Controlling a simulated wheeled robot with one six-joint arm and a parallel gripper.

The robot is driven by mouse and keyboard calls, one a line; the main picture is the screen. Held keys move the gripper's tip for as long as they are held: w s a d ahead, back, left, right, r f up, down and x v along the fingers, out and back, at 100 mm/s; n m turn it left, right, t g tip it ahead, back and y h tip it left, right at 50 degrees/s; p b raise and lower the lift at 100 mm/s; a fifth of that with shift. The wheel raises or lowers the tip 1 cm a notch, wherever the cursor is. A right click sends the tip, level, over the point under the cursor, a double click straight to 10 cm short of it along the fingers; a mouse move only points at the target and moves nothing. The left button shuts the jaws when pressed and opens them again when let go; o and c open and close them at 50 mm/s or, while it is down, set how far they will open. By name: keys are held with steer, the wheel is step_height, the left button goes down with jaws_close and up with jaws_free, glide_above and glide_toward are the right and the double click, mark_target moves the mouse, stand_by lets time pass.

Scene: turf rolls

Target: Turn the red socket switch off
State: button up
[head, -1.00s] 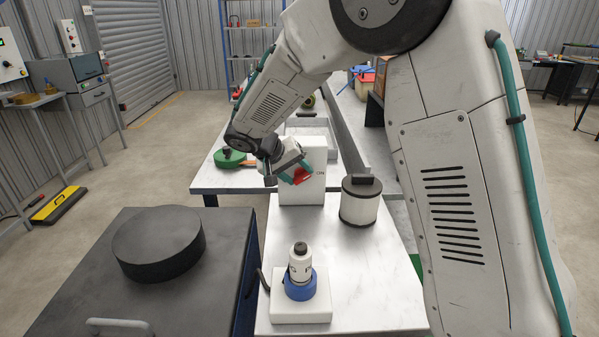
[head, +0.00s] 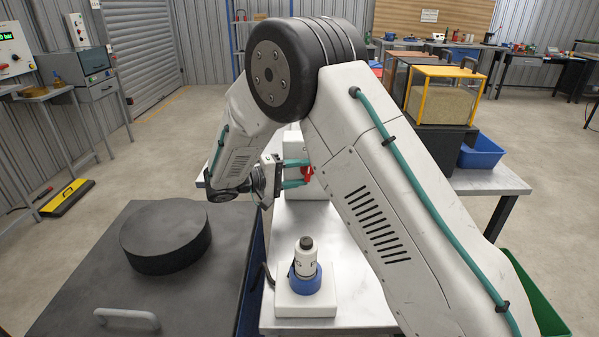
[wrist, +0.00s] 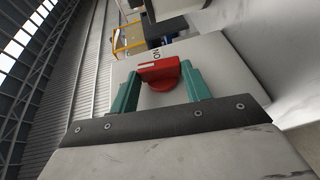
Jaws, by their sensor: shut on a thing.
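The red switch (head: 308,173) is a rotary knob on the face of a white box (head: 322,191). In the wrist view the red knob (wrist: 160,72) has a bar handle with a white line near one end. The black "ON" mark (wrist: 156,53) is on the white face just beyond the bar. Part of the box is hidden behind my arm in the head view.
A white and blue plug-like part (head: 305,272) stands on a white base nearer on the metal bench (head: 360,312). A dark round slab (head: 165,237) lies on the dark table at left. A yellow-framed case (head: 443,95) and blue bin (head: 482,150) are at right.

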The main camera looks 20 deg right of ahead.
steer(key=shift+f+h, duration=0.2)
steer(key=shift+h, duration=0.3)
steer(key=shift+o, duration=0.2)
steer(key=shift+s+n, duration=0.1)
steer(key=shift+n, duration=0.2)
steer(key=o, duration=1)
steer(key=shift+c, duration=0.2)
steer(key=a, duration=0.7)
steer(key=shift+s+a, duration=0.3)
steer(key=shift+a, duration=0.1)
